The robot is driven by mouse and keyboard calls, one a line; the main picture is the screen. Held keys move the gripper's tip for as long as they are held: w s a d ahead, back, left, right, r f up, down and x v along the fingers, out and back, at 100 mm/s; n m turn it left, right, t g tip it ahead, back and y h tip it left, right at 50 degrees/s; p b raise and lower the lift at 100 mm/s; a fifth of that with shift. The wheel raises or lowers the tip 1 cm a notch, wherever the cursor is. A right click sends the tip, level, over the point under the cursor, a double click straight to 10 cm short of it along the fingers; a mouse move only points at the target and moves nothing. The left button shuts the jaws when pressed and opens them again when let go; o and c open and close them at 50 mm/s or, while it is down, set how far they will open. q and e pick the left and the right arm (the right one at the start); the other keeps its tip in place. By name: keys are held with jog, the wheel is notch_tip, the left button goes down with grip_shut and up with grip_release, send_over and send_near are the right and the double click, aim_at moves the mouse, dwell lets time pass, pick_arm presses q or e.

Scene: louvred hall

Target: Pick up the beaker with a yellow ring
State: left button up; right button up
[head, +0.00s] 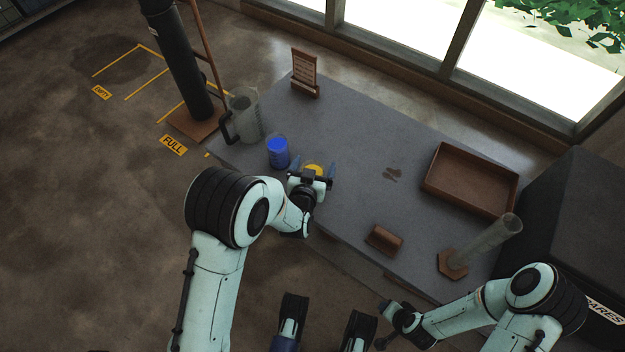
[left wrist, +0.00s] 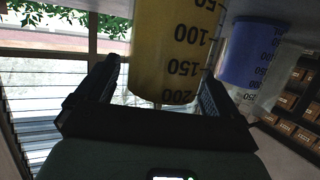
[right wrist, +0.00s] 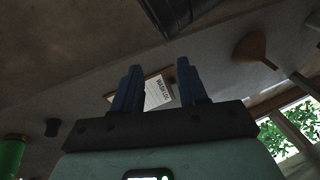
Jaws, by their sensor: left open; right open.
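A beaker with yellow colouring (head: 313,169) stands on the grey table, partly hidden by my left gripper (head: 312,176). In the left wrist view the yellow beaker (left wrist: 165,60) with black volume marks is between the two spread fingers (left wrist: 158,92). The left gripper is open; I cannot tell whether either finger touches the beaker. A blue beaker (head: 278,152) stands just left of it, and to the right in the left wrist view (left wrist: 248,55). My right gripper (head: 384,325) is open and empty, in front of the table; it also shows in the right wrist view (right wrist: 160,85).
A grey jug (head: 245,115) and a sign on a stand (head: 304,72) are at the table's left and back. The table's middle is mostly clear.

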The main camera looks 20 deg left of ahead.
pick_arm(q)
jog(key=c, duration=1.3)
jog(key=shift+o, duration=0.2)
jog(key=shift+r, duration=0.15)
